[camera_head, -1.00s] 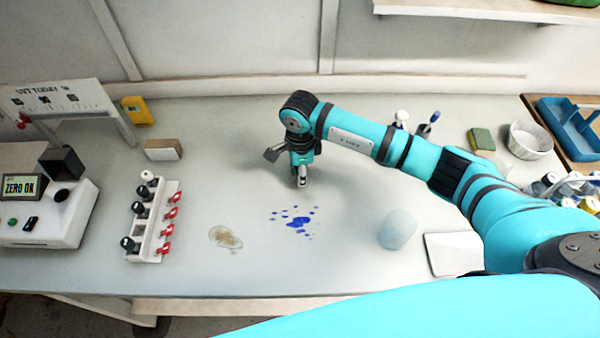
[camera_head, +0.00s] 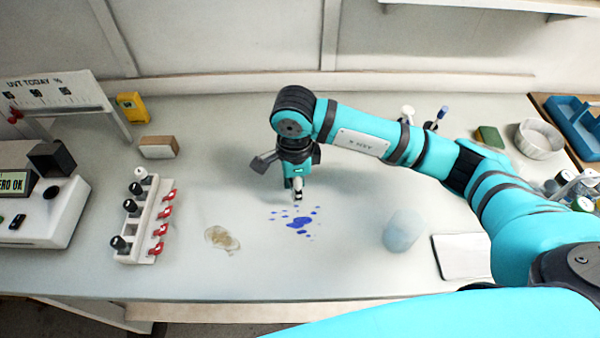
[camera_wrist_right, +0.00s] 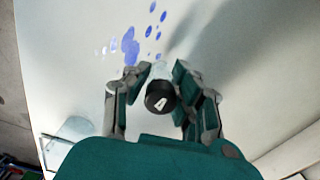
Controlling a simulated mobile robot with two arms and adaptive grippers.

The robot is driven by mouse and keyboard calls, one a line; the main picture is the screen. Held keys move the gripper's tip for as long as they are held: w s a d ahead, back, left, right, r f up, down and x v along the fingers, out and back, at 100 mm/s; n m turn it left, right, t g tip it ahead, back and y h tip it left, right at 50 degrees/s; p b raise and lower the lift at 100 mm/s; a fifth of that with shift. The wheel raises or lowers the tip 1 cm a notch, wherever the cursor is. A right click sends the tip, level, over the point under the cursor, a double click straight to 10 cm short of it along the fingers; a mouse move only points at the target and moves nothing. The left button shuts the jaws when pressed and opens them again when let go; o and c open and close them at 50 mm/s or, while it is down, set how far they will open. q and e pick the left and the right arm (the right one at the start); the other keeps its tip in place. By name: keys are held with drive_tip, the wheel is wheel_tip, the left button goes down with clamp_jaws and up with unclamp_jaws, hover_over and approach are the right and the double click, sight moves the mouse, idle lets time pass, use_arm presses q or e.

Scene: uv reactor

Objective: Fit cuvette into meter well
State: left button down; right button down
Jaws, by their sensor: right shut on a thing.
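My right gripper (camera_head: 298,190) is over the middle of the bench, just behind the blue spots, pointing down. In the right wrist view its fingers (camera_wrist_right: 158,88) are closed on a clear cuvette with a black cap (camera_wrist_right: 160,96); a small white mark shows on the cap. In the head view the cuvette is mostly hidden by the fingers. The white meter (camera_head: 52,222) stands at the far left, partly cut off by the frame edge. A dark round well (camera_head: 51,192) shows on its top, beside a raised black cover (camera_head: 52,158). My left gripper is not in view.
A white rack (camera_head: 147,222) with black-capped vials and red tags stands between meter and gripper. Blue spots (camera_head: 298,222) and a brown stain (camera_head: 221,238) mark the bench. A frosted cup (camera_head: 403,230) and white pad (camera_head: 461,256) are at right. A scale board (camera_head: 50,92) stands behind the meter.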

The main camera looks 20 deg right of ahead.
drive_tip(key=s+a, duration=0.1)
drive_tip(key=s, duration=0.1)
drive_tip(key=s+a+b, duration=0.1)
drive_tip(key=s, duration=0.2)
drive_tip(key=s+a+b, duration=0.1)
drive_tip(key=s+a, duration=0.1)
drive_tip(key=s, duration=0.1)
drive_tip(key=shift+r, duration=0.4)
drive_tip(key=shift+w+d+r+n, duration=0.15)
drive_tip(key=shift+d+n, duration=0.35)
drive_tip(key=shift+n, duration=0.3)
drive_tip(key=d+r+n, duration=0.4)
drive_tip(key=d+n, duration=0.6)
drive_tip(key=n, duration=0.7)
drive_tip(key=shift+d+n, duration=0.15)
drive_tip(key=shift+n, duration=0.25)
